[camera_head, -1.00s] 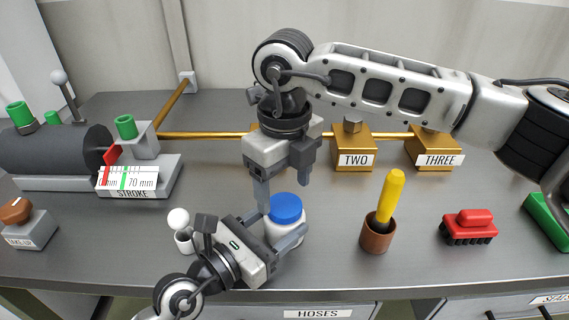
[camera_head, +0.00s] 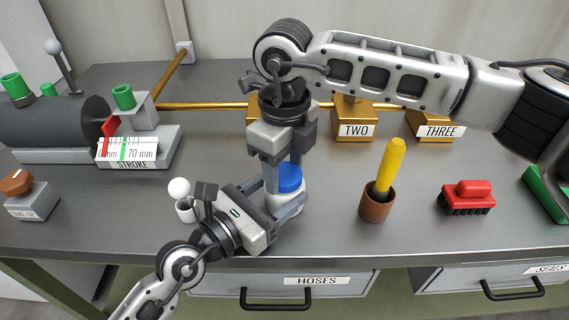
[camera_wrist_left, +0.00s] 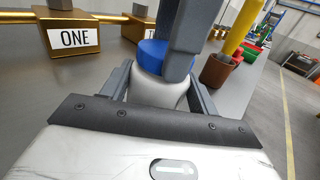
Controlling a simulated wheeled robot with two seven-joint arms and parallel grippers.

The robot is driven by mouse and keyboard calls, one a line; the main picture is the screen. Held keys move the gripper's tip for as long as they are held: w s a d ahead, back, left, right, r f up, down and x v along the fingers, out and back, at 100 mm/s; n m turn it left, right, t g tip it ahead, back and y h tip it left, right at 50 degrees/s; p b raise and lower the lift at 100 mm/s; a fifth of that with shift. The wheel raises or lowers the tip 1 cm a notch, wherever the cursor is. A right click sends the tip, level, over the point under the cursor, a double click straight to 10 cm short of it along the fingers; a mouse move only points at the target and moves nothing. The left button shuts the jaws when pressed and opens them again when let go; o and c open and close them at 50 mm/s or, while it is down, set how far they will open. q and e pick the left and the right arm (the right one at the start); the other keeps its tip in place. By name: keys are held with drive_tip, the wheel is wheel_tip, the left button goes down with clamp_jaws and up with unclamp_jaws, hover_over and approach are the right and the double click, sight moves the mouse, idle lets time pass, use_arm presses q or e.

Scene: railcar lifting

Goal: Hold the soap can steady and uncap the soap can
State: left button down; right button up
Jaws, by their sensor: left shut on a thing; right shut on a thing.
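The soap can is a white can (camera_head: 287,203) with a blue cap (camera_head: 289,177), upright on the grey bench. My left gripper (camera_head: 287,208) is shut on the white body from the front left. The can's body also shows between my left fingers in the left wrist view (camera_wrist_left: 158,92), with the blue cap (camera_wrist_left: 152,56) on top. My right gripper (camera_head: 283,178) points down from above and is shut on the blue cap, which sits on the can. Its fingers hide part of the cap.
A brown cup with a yellow-handled tool (camera_head: 377,204) and a red brush (camera_head: 467,198) stand to the right. A small white-ball piece (camera_head: 180,189) stands close to my left wrist. Brass blocks labelled TWO (camera_head: 355,122) and THREE (camera_head: 436,124) are behind. Drawers (camera_head: 290,284) are below the front edge.

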sight(285, 173)
drive_tip(key=shift+n, duration=0.5)
drive_tip(key=shift+r, duration=0.2)
drive_tip(key=shift+r, duration=0.9)
drive_tip(key=shift+r, duration=0.1)
drive_tip(key=shift+r, duration=1.95)
use_arm(q)
drive_tip(key=shift+c, duration=1.6)
unclamp_jaws()
drive_tip(key=shift+s+a, duration=0.1)
